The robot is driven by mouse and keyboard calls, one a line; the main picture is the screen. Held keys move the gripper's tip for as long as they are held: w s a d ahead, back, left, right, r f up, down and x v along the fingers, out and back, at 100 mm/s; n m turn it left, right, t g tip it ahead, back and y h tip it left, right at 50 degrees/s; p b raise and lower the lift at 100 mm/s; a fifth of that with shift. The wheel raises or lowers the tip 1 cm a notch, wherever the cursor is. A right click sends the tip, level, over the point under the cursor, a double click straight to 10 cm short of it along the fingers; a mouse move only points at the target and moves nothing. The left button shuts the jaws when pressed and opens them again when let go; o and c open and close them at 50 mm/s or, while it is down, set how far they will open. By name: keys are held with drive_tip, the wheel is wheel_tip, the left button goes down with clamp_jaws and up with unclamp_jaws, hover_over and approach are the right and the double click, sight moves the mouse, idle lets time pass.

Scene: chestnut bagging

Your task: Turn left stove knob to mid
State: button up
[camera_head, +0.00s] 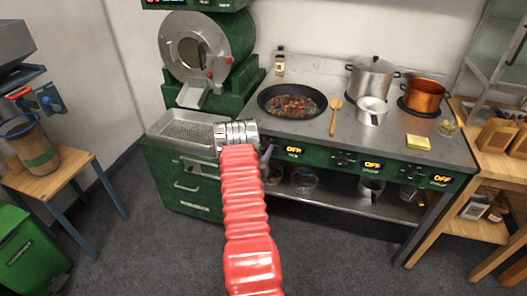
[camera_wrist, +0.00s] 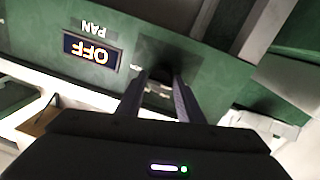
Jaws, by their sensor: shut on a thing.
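The left stove knob (camera_wrist: 159,89) is a small dark piece on the green front panel in the wrist view, between my two fingers. My gripper (camera_wrist: 161,76) is shut on it; the shadow there blurs the knob's outline and its pointer angle cannot be read. The left display (camera_wrist: 91,50) beside it, labelled PAN and upside down in this view, reads OFF. In the head view this display (camera_head: 294,150) also reads OFF. There my gripper (camera_head: 267,154) is at the stove's left front, and my red arm and wrist hide much of it and the knob.
A pan of chestnuts (camera_head: 291,90) sits on the left of the stove top (camera_head: 318,127). A wooden spoon (camera_head: 335,118), steel pot (camera_head: 370,78) and copper pot (camera_head: 426,94) stand farther right. A perforated tray (camera_head: 188,132) is left of my wrist.

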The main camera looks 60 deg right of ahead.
drive_tip(key=shift+w+m, duration=0.1)
drive_tip(key=shift+m, duration=0.2)
drive_tip(key=m, duration=0.4)
drive_tip(key=shift+r+m, duration=0.1)
drive_tip(key=shift+m, duration=0.3)
drive_tip(key=m, duration=0.6)
drive_tip(key=shift+r+t+y, duration=0.1)
drive_tip(key=shift+t+y, duration=0.2)
drive_tip(key=shift+y, duration=0.1)
drive_tip(key=m, duration=0.6)
drive_tip(key=shift+s+d, duration=0.1)
drive_tip(key=shift+s, duration=0.1)
drive_tip(key=m+t, duration=0.1)
drive_tip(key=m, duration=0.4)
drive_tip(key=shift+s, duration=0.15)
drive_tip(key=shift+s, duration=0.1)
drive_tip(key=o, duration=1)
